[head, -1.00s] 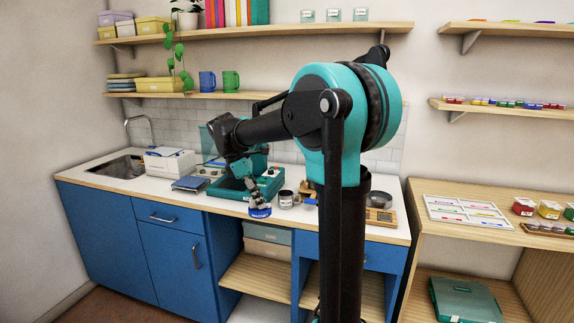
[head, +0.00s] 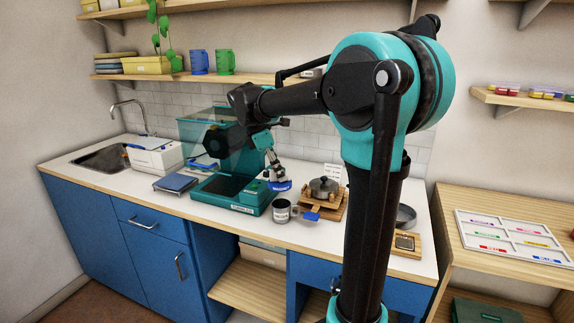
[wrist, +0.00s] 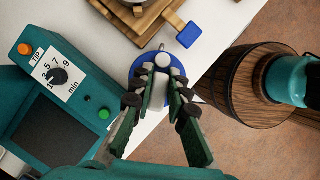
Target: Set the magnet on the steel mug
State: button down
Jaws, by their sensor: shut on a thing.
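The magnet (head: 279,186) is a blue disc with a white label and a pale grip. My gripper (head: 276,176) is shut on it and holds it in the air. In the wrist view the fingers (wrist: 160,78) close on the pale grip above the blue disc (wrist: 147,66). The steel mug (head: 282,211) stands upright on the counter near its front edge, handle to the right. In the head view the magnet appears just above the mug's rim, apart from it; their depth offset is unclear. In the wrist view I cannot clearly make out the mug.
A teal machine (head: 226,192) with a dial and buttons stands left of the mug. A lidded pot (head: 323,187) on a wooden stand is right of it, with a blue-ended paddle (head: 311,216) near the mug. The white counter (head: 255,226) has a narrow free strip in front.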

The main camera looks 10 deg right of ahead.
jog(key=shift+w+d+f, duration=0.15)
jog(key=shift+w+f, duration=0.05)
jog(key=shift+w, duration=0.05)
jog(key=shift+f, duration=2.65)
jog(key=shift+f, duration=0.55)
dwell(0.4)
jog(key=c, duration=1.4)
grip_release()
jog(key=v, duration=1.2)
jog(key=shift+s+d, duration=0.1)
